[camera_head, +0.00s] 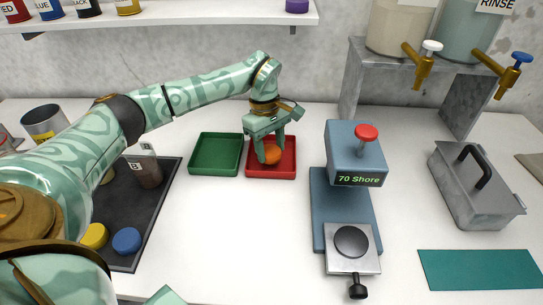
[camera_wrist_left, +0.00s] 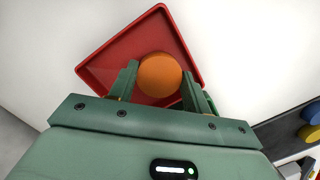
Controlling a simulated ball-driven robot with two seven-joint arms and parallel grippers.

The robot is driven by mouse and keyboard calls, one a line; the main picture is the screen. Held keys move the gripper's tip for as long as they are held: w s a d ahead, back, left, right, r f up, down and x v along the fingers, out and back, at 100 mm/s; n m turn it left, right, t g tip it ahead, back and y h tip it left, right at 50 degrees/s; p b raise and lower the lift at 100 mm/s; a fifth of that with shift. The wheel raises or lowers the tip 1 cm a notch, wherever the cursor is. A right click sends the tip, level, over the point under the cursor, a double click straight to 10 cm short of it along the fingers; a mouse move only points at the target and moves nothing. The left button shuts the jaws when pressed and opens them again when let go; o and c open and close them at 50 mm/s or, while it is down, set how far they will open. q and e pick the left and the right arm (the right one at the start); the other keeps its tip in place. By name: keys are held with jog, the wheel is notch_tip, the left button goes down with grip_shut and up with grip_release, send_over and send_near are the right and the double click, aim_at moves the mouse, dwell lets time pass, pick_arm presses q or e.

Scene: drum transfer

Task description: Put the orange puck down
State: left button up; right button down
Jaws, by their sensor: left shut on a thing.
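The orange puck (camera_head: 270,154) is at the red tray (camera_head: 284,172) in the middle of the table. My left gripper (camera_head: 268,150) is shut on the puck, with a finger on each side of it. In the left wrist view the orange puck (camera_wrist_left: 159,75) sits between the fingertips (camera_wrist_left: 160,80), with the red tray (camera_wrist_left: 105,62) around and beneath it. I cannot tell whether the puck touches the tray floor. My right gripper is not seen.
An empty green tray (camera_head: 214,155) stands just left of the red one. A blue hardness tester (camera_head: 356,160) reading "70 Shore" stands to the right. A dark tray (camera_head: 165,190) holds yellow (camera_head: 95,236) and blue (camera_head: 127,240) pucks. The table in front is clear.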

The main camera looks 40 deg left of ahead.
aim_at(266, 147)
pick_arm(q)
notch_tip(266, 147, down, 3)
jog(key=shift+r+b, duration=0.1)
jog(key=shift+b, duration=0.2)
jog(key=shift+r, duration=0.1)
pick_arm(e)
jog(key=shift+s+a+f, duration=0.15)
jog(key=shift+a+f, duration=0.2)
pick_arm(q)
jog(key=o, duration=0.8)
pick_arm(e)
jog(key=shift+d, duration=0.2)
pick_arm(q)
jog(key=shift+r, duration=0.35)
jog(key=r+p, duration=0.1)
jog(key=r, duration=0.2)
jog(key=a+r+p, duration=0.1)
jog(key=r, duration=0.3)
jog(key=r+p, duration=0.1)
jog(key=r, duration=0.3)
jog(key=shift+w+a+r+p, duration=0.1)
jog(key=shift+w+a+p, duration=0.1)
jog(key=shift+a+p, duration=0.15)
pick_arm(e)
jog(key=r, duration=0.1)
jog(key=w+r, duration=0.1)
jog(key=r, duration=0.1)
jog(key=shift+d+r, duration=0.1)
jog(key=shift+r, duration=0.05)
